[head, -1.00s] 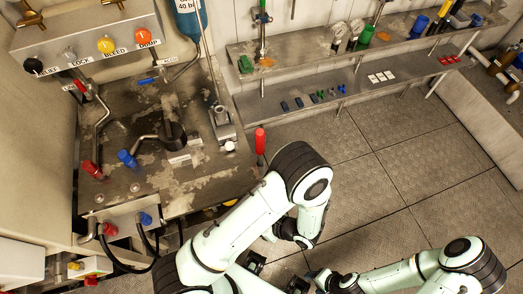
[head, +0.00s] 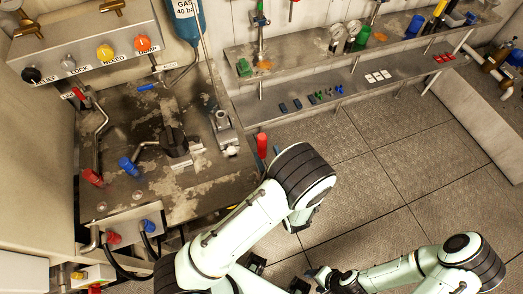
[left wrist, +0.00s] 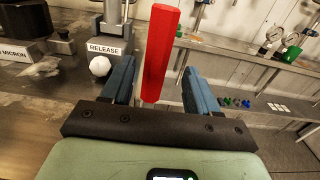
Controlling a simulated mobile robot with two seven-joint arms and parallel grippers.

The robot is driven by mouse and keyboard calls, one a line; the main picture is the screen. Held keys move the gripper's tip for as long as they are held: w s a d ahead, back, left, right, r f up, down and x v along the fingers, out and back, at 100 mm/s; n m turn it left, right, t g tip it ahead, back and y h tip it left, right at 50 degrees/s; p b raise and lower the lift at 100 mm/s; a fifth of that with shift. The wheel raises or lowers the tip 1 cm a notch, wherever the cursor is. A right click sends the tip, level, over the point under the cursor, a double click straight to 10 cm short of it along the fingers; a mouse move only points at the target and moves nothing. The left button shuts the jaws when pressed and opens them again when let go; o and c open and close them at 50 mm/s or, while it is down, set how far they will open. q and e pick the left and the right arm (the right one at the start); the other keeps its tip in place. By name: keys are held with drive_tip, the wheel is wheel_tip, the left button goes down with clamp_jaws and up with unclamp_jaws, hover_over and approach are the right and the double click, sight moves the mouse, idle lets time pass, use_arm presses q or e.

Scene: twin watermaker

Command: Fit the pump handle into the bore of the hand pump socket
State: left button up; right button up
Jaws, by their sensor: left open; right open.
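The pump handle (head: 262,146) has a red grip and stands roughly upright at the bench's right edge in the head view. In the left wrist view the red grip (left wrist: 162,50) shows between my left gripper's blue fingers (left wrist: 158,72), with gaps on both sides. I cannot tell how deep it sits between them. The left gripper is open; the arm mostly hides it in the head view. The hand pump socket appears to be the metal fitting (head: 222,122) on the bench, left of the handle; its bore is not clear. My right gripper (head: 322,280) is at the bottom, small and partly hidden.
The worn bench (head: 205,205) carries a dark cylinder (head: 174,142), red and blue valve handles and pipes. A white knob (left wrist: 100,66) and RELEASE label are near the left gripper. Shelves (head: 260,108) with small parts run along the back wall. The floor (head: 375,170) at right is clear.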

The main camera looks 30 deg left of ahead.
use_arm(q)
drive_tip(key=shift+f+p+x, duration=0.15)
drive_tip(key=shift+p+x, duration=0.15)
drive_tip(key=shift+x, duration=1.2)
drive_tip(key=shift+f+p+x, duration=0.1)
drive_tip(key=shift+p+x, duration=0.15)
drive_tip(key=shift+x, duration=1.3)
drive_tip(key=shift+s+a, duration=0.1)
drive_tip(key=shift+s, duration=0.1)
clamp_jaws()
